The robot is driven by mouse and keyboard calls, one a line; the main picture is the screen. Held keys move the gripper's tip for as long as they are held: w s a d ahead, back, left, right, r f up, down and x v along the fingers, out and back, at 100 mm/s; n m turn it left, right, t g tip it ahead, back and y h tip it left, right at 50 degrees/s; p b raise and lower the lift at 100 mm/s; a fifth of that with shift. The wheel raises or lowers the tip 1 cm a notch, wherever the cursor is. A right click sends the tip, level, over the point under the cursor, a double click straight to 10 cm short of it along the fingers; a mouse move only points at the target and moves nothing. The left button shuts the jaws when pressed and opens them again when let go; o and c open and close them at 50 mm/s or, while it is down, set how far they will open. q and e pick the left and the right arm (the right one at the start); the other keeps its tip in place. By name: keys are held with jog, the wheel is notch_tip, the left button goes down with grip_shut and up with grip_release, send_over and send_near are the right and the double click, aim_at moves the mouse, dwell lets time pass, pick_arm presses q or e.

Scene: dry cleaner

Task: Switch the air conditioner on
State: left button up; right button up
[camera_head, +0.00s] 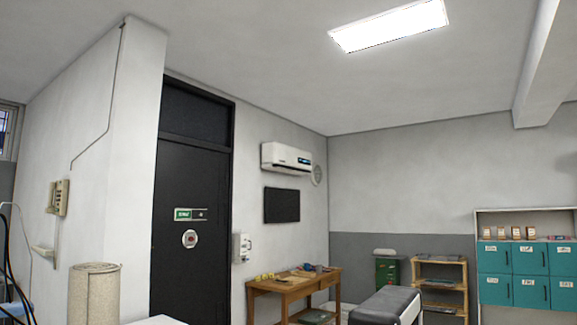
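The white air conditioner (286,158) hangs high on the wall to the right of the black door. A small dark panel with a bluish glow shows on its right front; I cannot read it. Neither of my grippers is in view.
A wooden table (293,285) with small items stands below the air conditioner. A dark padded bench (388,305) is in front of it. A black door (190,215), a rolled beige carpet (94,293) and a wall phone (59,197) are at left. Teal lockers (527,259) stand at right.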

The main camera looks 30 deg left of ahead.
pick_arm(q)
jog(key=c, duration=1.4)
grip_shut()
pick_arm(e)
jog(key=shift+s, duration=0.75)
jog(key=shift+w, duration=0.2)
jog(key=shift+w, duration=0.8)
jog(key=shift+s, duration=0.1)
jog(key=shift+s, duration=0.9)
